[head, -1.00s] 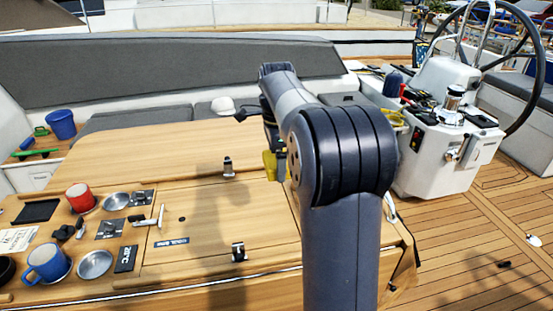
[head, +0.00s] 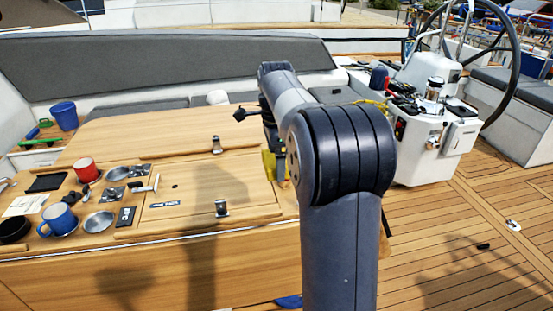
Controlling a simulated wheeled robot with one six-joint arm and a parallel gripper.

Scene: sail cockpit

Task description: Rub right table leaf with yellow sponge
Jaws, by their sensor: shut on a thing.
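The cockpit table stands at the left and middle of the head view, with a wooden top. Its right part (head: 205,193) carries a hatch panel and metal latches. The yellow sponge (head: 270,166) shows at the lower end of my gripper (head: 272,150), beside the table's right side. My gripper is shut on the sponge. My own arm hides the fingertips in part and the table's right edge. I cannot tell whether the sponge touches the wood.
A red mug (head: 86,170), a blue mug (head: 58,220), metal bowls (head: 99,221) and a black tray (head: 47,182) stand at the table's left. A blue bucket (head: 64,115) is behind. The steering pedestal (head: 425,140) stands at the right. The deck (head: 450,250) in front of it is mostly clear.

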